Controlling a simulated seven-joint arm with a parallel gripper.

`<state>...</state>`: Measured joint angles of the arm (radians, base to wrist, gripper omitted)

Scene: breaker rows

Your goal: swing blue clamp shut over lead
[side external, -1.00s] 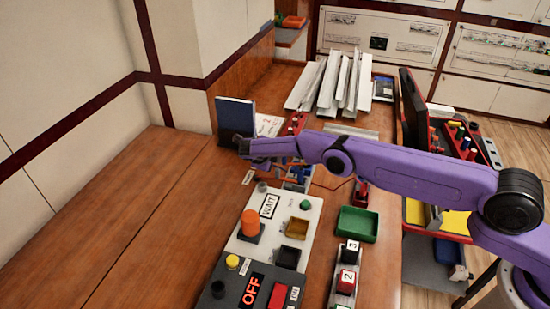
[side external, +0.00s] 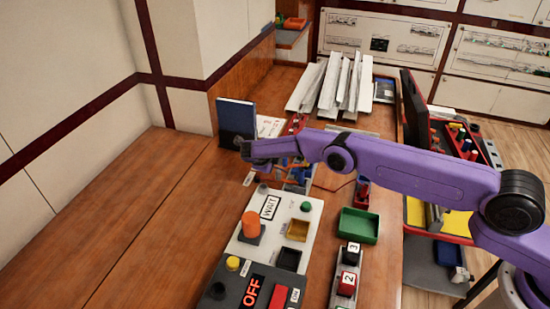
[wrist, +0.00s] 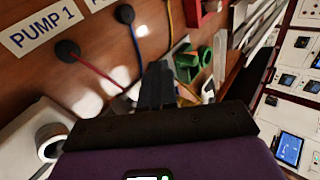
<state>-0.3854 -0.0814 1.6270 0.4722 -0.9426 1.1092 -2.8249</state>
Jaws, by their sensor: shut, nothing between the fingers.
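My gripper (side external: 262,150) is low over the lead panel, and its dark fingers (wrist: 155,85) are together and empty in the wrist view. A blue lead (wrist: 134,42) runs from a black socket down toward the fingertips. I cannot make out the blue clamp clearly in the wrist view; the fingers and hand cover the area at the lead's lower end. In the side view a small blue part (side external: 298,173) shows just below my gripper, too small to identify or tell whether it is open. A green clamp (wrist: 187,62) stands right of the fingers.
A red lead (wrist: 95,72) and a yellow lead (wrist: 170,28) run beside the blue one, near a PUMP 1 label (wrist: 42,28). A dark blue upright book (side external: 236,117) stands close behind my gripper. A green tray (side external: 358,225) sits at right. The left tabletop is clear.

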